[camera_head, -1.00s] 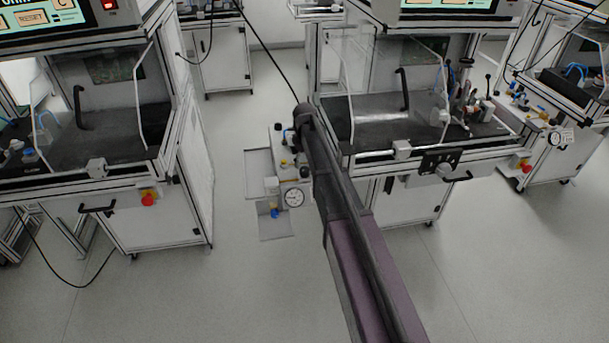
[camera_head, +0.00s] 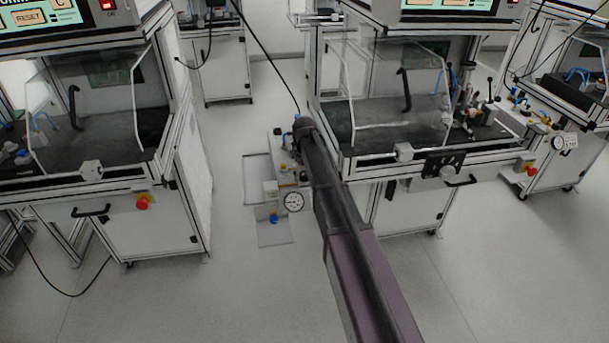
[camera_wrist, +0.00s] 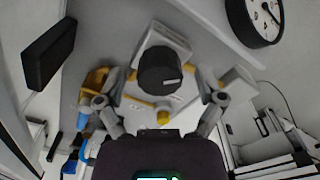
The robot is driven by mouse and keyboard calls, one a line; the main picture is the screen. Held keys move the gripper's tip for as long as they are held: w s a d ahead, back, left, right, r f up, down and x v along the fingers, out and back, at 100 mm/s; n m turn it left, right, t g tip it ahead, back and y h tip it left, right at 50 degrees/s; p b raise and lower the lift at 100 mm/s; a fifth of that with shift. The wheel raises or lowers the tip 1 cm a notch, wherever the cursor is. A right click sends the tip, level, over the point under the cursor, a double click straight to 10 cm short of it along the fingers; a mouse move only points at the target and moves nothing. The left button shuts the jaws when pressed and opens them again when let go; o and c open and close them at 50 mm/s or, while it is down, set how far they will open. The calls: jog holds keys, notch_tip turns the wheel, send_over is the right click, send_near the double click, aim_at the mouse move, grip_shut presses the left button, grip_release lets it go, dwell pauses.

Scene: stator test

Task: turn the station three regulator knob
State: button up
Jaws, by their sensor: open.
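In the wrist view a round black knob (camera_wrist: 160,72) with a pale mark on its face sits ahead of my gripper (camera_wrist: 160,92). The two grey fingers are spread wide, one on each side of the knob, with space between each finger and it. I cannot tell how far the fingertips are from it in depth. In the head view the regulator panel with its dial gauge (camera_head: 293,201) stands between two benches. My arm's end reaches beside the panel and hides part of it. The gripper and black knob cannot be made out there.
The gauge also shows in the wrist view (camera_wrist: 255,18). A small yellow knob (camera_wrist: 163,117) lies just below the black knob. Enclosed benches stand left (camera_head: 150,239) and right (camera_head: 405,205). The floor in front is clear.

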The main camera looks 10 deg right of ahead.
jog(key=c, duration=1.1)
jog(key=shift+c, duration=0.2)
jog(key=shift+m, duration=0.4)
jog(key=m, duration=0.7)
jog(key=shift+d, duration=0.1)
jog(key=m, duration=0.4)
jog(key=shift+s+m, duration=0.1)
jog(key=shift+m, duration=2)
